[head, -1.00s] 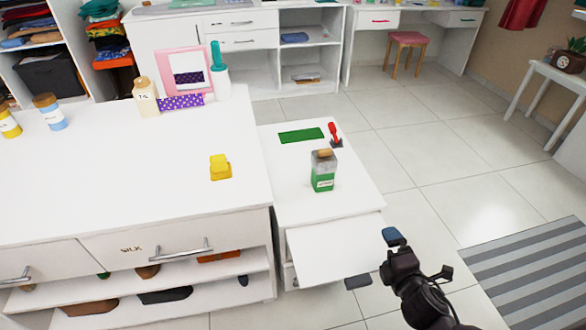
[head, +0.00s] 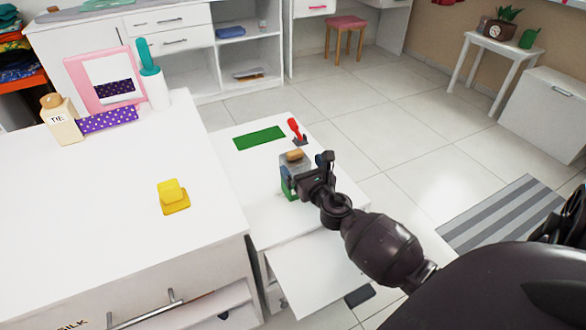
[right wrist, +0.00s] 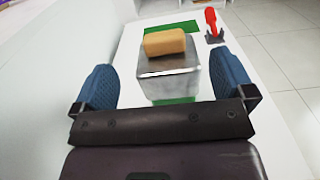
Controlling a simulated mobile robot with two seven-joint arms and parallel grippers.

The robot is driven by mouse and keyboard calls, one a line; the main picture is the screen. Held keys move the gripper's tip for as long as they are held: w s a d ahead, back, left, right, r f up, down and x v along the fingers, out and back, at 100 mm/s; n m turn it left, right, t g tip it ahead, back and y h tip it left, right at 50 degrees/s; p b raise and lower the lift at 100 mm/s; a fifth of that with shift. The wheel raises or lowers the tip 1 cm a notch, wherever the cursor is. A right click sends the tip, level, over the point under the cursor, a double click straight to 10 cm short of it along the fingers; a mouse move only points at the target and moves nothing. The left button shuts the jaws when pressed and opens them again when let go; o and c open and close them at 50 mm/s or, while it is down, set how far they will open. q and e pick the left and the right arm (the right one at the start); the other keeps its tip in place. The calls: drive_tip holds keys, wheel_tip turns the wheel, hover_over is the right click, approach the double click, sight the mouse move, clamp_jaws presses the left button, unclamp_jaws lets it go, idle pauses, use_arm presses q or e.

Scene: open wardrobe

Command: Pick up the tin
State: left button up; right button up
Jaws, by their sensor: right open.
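The tin (head: 290,168) is a squarish grey and green container with a tan top, standing on the low white side table. In the right wrist view the tin (right wrist: 168,78) stands upright ahead of the palm, its tan lid (right wrist: 165,42) on top. My right gripper (head: 308,172) is at the tin's right side in the head view. In the wrist view its blue fingers (right wrist: 165,82) are open, one on each side of the tin, with a visible gap at each side. The arm hides part of the tin in the head view. My left gripper is out of view.
A green mat (head: 259,138) and a red-handled item (head: 295,131) lie behind the tin. The white counter (head: 90,215) on the left is higher and holds a yellow object (head: 173,196). A pulled-out white board (head: 310,275) sits in front of the side table.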

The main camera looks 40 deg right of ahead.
sight(297, 157)
drive_tip(key=x, duration=0.5)
drive_tip(key=shift+d+b, duration=0.25)
drive_tip(key=shift+b, duration=0.1)
drive_tip(key=shift+w+d, duration=0.1)
drive_tip(key=shift+w, duration=0.3)
drive_tip(key=c, duration=1.1)
drive_tip(key=shift+r, duration=0.15)
